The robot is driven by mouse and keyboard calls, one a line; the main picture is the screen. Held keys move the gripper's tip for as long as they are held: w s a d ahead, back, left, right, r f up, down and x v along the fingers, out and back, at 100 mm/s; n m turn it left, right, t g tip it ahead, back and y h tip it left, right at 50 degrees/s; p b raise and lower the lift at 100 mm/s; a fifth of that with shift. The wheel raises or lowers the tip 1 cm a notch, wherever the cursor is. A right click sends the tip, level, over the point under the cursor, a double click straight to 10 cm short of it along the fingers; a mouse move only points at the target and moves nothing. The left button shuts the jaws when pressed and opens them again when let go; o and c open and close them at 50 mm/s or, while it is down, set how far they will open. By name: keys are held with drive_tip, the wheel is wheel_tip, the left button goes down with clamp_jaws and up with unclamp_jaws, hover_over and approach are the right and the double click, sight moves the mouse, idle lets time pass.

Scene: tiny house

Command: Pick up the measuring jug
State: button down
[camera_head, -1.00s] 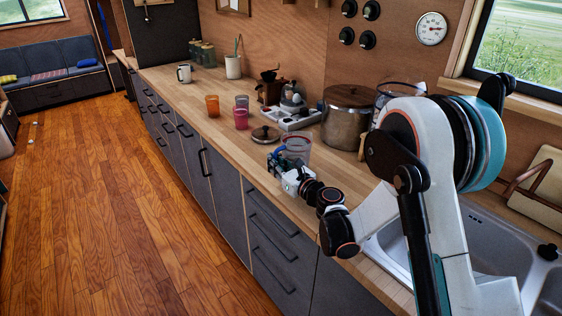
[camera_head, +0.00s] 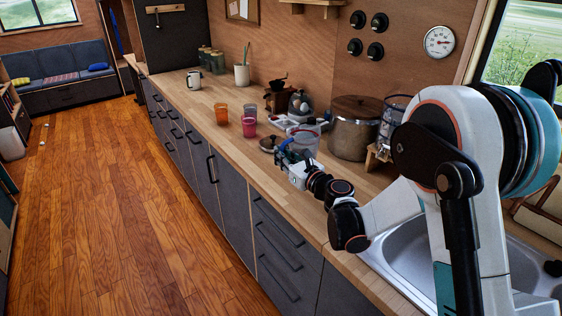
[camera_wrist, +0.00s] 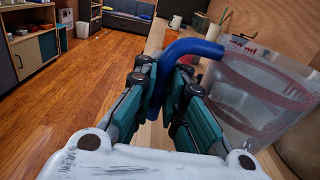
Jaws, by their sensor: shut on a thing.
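The measuring jug (camera_wrist: 250,90) is clear with red markings and a blue handle (camera_wrist: 187,48). In the wrist view it fills the right side, close to my gripper (camera_wrist: 165,100). The fingers are shut around the blue handle, with the jug body to their right. In the head view the jug (camera_head: 306,138) is held upright or nearly so, apparently above the counter, at the end of my gripper (camera_head: 285,155). Its base is partly hidden by the gripper.
The wooden counter (camera_head: 235,155) holds a large lidded pot (camera_head: 352,132) right of the jug. A coffee grinder (camera_head: 279,98) is behind. The sink (camera_head: 400,230) is nearer.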

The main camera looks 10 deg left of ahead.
drive_tip(key=shift+r+p, duration=1.9)
drive_tip(key=shift+r, duration=4.6)
drive_tip(key=shift+d+r, duration=0.1)
drive_tip(key=shift+r, duration=0.05)
